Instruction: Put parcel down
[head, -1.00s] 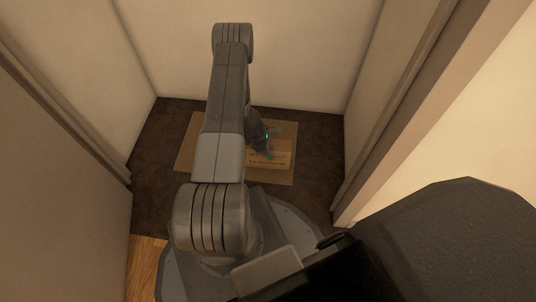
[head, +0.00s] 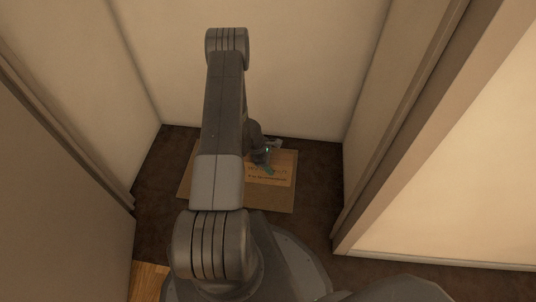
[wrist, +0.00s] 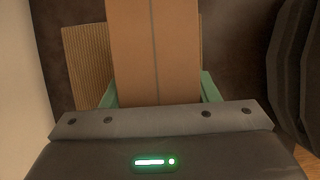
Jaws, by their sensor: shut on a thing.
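My gripper (head: 265,154) hangs over the closet floor in the head view, partly hidden by my arm. Its green fingers are shut on the parcel (head: 272,177), a brown box with dark print. In the wrist view the parcel (wrist: 130,45) has a dark seam along its length and stands between the two fingers (wrist: 158,88). A flat tan mat (head: 276,204) lies beneath it on the dark floor. The mat's ribbed surface (wrist: 86,62) shows beside the parcel in the wrist view. I cannot tell whether the parcel touches the mat.
Pale walls close in at the left (head: 133,70), back (head: 300,70) and right (head: 385,110). A brown frame edge (head: 408,120) runs along the right side. Dark bare floor (head: 318,185) shows around the mat. Wooden flooring (head: 148,282) shows at the lower left.

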